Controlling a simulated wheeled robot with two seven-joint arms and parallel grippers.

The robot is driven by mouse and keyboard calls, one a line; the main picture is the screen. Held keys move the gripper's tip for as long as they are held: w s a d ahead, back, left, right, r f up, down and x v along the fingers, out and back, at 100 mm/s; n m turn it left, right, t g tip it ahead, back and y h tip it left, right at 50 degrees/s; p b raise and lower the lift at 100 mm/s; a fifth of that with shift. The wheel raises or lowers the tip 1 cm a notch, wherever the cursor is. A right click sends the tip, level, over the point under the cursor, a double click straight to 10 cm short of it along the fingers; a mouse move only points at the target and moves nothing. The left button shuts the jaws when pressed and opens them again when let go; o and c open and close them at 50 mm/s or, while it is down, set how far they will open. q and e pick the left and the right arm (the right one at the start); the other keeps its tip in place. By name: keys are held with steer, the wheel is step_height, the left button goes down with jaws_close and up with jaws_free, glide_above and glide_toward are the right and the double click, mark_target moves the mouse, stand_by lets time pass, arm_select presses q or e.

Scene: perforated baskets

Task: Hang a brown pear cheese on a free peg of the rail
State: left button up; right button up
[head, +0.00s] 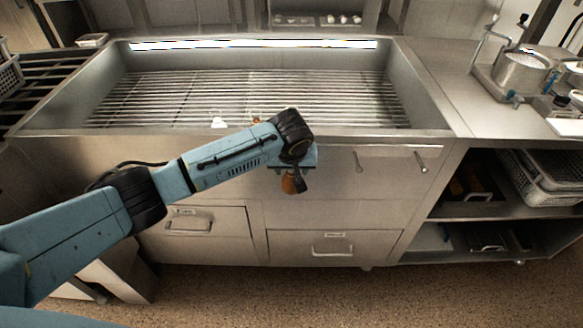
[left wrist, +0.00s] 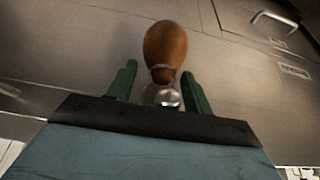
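The brown pear cheese (head: 289,185) hangs below my left gripper (head: 297,172), in front of the vat's steel front. In the left wrist view the cheese (left wrist: 165,45) shows its rounded body with a pale tie at its neck. A shiny round metal end (left wrist: 168,101), apparently a peg tip, shows just by the neck. The fingers of my left gripper (left wrist: 160,85) stand apart on either side, with gaps beside the neck. Two bare pegs, one (head: 358,161) nearer and one (head: 421,161) farther right, stick out of the front. My right gripper is out of view.
The steel vat (head: 425,110) with a slatted rack lies behind my arm. A small white item (head: 219,122) and an orange-brown one (head: 256,120) show near its front edge. Drawers (head: 333,247) sit below. Open shelves at right hold perforated baskets (head: 545,182).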

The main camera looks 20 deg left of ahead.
arm_select(q)
steer(key=shift+o, duration=1.3)
steer(key=shift+a+f, duration=0.2)
steer(key=shift+r, duration=0.1)
